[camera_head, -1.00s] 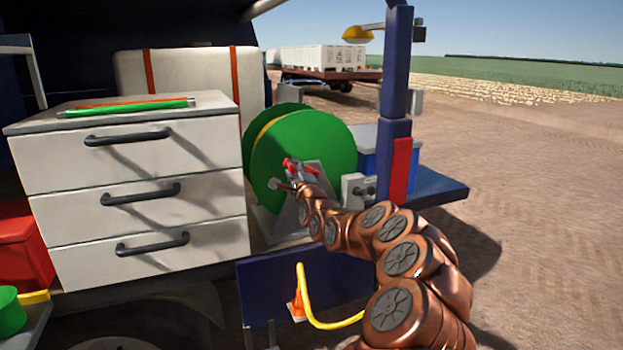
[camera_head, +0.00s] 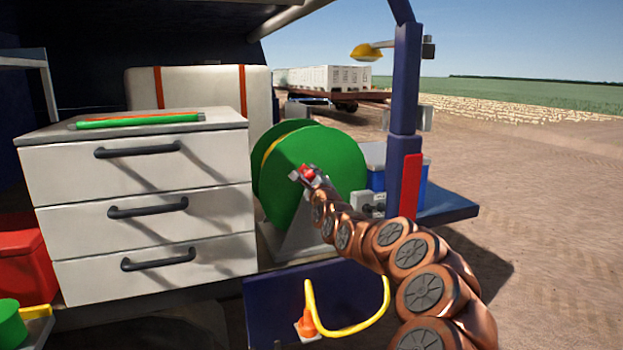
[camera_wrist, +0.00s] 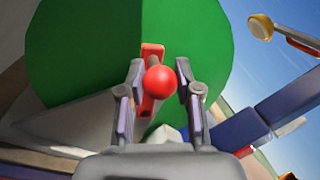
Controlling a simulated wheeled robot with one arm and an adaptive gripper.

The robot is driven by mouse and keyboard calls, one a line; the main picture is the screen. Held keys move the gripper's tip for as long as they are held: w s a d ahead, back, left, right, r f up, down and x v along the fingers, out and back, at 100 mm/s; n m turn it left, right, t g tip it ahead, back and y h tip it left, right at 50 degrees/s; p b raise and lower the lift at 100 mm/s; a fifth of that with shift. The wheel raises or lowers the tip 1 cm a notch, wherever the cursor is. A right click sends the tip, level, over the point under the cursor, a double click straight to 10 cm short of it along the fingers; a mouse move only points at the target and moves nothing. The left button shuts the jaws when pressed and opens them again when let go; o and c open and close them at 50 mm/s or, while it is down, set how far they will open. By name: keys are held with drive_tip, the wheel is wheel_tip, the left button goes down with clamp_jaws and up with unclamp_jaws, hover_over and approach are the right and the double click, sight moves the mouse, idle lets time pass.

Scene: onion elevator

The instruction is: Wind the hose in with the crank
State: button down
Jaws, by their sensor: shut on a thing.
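The green hose reel (camera_head: 335,150) stands right of the white drawer cabinet, with a little yellow hose showing between its discs. The yellow hose (camera_head: 345,331) hangs in a loop below the deck edge. In the wrist view, the crank has a red arm (camera_wrist: 152,52) and a round red knob (camera_wrist: 161,83) in front of the green disc. My gripper (camera_wrist: 158,76) has a finger on each side of the knob and is shut on it. In the head view, my gripper (camera_head: 306,175) is at the reel's face, and my arm hides the reel's lower right.
The drawer cabinet (camera_head: 140,215) with protruding dark handles stands close on the left. A blue post (camera_head: 405,100) with a red panel (camera_head: 411,186) and a blue box (camera_head: 378,178) are right of the reel. An orange cone (camera_head: 307,324) is by the hose.

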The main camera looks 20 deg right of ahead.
drive_tip(key=shift+f, duration=0.1)
drive_tip(key=c, duration=0.8)
unclamp_jaws()
drive_tip(key=shift+s, duration=0.1)
drive_tip(key=shift+s, duration=0.85)
drive_tip(key=shift+s+a+f, duration=0.2)
drive_tip(key=shift+s+f, duration=0.1)
drive_tip(key=shift+s, duration=1.35)
drive_tip(key=shift+s+a+f, duration=0.2)
drive_tip(key=shift+s+f, duration=0.15)
drive_tip(key=shift+s, duration=1.3)
drive_tip(key=shift+s+a+f, duration=0.2)
drive_tip(key=shift+s+f, duration=0.1)
drive_tip(key=shift+s, duration=1.35)
